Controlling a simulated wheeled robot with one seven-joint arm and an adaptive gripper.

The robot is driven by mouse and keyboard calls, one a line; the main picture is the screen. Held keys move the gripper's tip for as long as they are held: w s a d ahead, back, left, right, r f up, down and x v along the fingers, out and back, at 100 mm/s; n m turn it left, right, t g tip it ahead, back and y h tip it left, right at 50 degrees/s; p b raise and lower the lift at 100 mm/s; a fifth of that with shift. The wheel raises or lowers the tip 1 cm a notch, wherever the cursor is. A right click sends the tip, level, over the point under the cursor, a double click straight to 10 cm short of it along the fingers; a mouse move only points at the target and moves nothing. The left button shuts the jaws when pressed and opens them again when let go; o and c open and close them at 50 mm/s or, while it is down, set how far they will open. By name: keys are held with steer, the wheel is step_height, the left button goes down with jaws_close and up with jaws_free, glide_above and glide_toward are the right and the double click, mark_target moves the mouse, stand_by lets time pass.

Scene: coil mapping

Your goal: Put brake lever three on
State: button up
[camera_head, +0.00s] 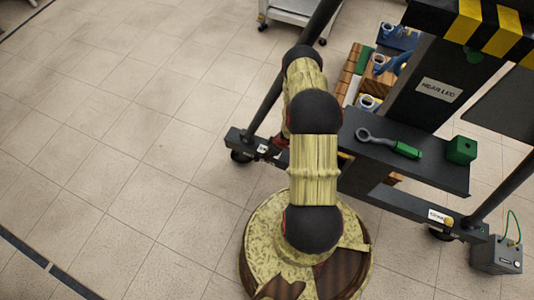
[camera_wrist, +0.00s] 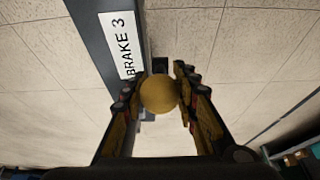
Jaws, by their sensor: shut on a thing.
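In the wrist view a round yellow knob (camera_wrist: 158,96) sits between the two fingers of my gripper (camera_wrist: 157,84), which is shut on it. I take it to be the knob of brake lever three, as a white label reading "BRAKE 3" (camera_wrist: 122,45) is on the dark beam (camera_wrist: 92,50) just beside it. The lever's shaft is mostly hidden behind the knob, so its angle cannot be told. In the head view my arm hides the gripper and the held knob.
The head view shows a dark stand (camera_head: 398,200) with a shelf (camera_head: 440,177) holding a green-handled wrench (camera_head: 390,144) and a green block (camera_head: 461,150). Another label and yellow knob (camera_head: 449,222) are at its right foot, near a grey box (camera_head: 497,255). Floor at left is clear.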

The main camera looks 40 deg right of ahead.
jaws_close()
